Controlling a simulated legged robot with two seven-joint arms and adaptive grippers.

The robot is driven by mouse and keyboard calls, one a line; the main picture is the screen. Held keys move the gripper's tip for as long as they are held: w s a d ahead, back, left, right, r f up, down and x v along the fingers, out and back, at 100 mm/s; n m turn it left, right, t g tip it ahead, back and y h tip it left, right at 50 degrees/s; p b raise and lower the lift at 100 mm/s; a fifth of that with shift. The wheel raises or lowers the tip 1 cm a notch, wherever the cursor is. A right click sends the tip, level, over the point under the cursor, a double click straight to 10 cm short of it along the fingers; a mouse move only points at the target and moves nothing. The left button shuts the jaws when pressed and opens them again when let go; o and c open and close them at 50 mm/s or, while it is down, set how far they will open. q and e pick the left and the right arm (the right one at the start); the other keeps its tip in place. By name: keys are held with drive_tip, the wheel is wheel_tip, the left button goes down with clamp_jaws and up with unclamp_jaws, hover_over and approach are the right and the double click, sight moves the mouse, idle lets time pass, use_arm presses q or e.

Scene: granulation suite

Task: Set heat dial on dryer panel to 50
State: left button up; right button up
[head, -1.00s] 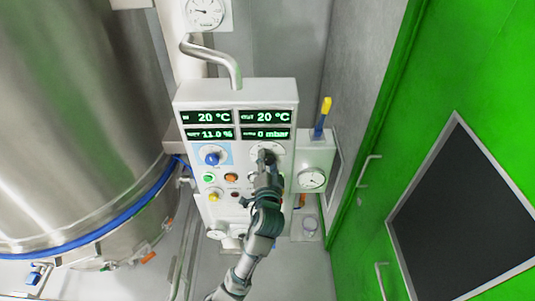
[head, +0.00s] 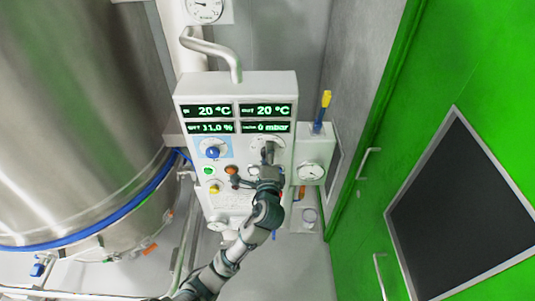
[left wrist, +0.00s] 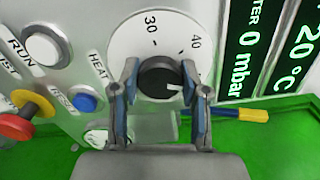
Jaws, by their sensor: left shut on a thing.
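The dryer panel (head: 236,95) is a white box with green-lit displays, ahead of me in the head view. Its heat dial (left wrist: 152,38) has a white scale with 30 and 40 legible in the left wrist view, and a HEAT label beside it. The black knob (left wrist: 152,82) in its middle has a white pointer mark toward the right finger. My left gripper (head: 268,157) is at the dial in the head view and covers much of it. In the left wrist view its two fingers (left wrist: 160,82) are shut on the knob, one on each side. My right gripper is out of view.
Left of the heat dial is a blue knob (head: 212,153), with several coloured buttons below. A gauge box (head: 312,172) with a yellow-and-blue handle (head: 322,112) stands at the right. A steel vessel (head: 75,110) is at left, a green door (head: 460,70) at right.

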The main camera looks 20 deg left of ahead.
use_arm(q)
drive_tip(key=shift+f+m, duration=0.35)
drive_tip(key=shift+m, duration=0.35)
drive_tip(key=o, duration=0.9)
drive_tip(key=shift+d, duration=0.1)
drive_tip(key=shift+o, duration=1.2)
drive_tip(key=shift+w+r, duration=0.1)
drive_tip(key=shift+w, duration=0.1)
drive_tip(key=v, duration=1.2)
